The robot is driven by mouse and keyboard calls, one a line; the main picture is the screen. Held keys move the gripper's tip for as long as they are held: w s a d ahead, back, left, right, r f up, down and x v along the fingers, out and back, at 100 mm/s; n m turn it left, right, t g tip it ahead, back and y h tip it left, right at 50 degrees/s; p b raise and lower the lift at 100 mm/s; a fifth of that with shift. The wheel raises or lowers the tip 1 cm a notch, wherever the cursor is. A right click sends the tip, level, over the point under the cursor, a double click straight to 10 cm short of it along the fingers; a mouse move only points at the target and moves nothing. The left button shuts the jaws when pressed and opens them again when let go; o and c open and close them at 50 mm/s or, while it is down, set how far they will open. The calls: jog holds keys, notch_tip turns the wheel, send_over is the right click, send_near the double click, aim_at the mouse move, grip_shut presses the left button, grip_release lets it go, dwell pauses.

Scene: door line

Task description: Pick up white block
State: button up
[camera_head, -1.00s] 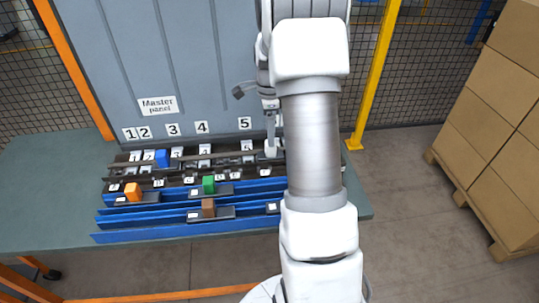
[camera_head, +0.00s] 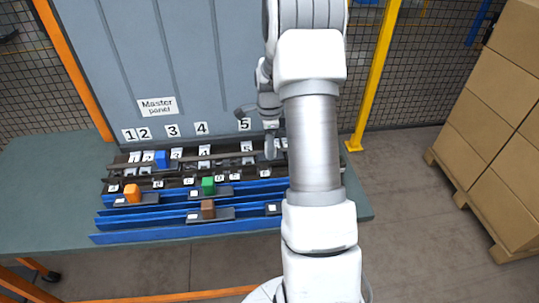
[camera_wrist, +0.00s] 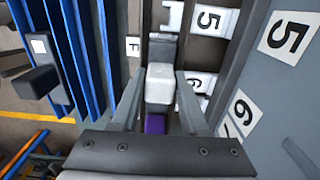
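The white block (camera_wrist: 160,84) stands upright in a dark rail slot near the middle of the wrist view. My gripper (camera_wrist: 160,95) is open, with one finger on each side of the block. A narrow gap shows between the block and each finger. A purple block (camera_wrist: 155,124) sits just below the white one in that view, partly hidden by the gripper body. In the head view my gripper (camera_head: 270,142) is down at the rack's right end, below label 5. My arm hides part of the rack there, and the white block cannot be made out clearly.
The rack has blue rails (camera_head: 130,237) and holds a blue block (camera_head: 162,159), an orange block (camera_head: 132,193), a green block (camera_head: 208,186) and a brown block (camera_head: 208,208). The grey master panel (camera_head: 150,60) rises behind. Stacked boxes (camera_head: 490,120) stand right.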

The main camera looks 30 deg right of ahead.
grip_shut()
jog(key=shift+r, duration=0.15)
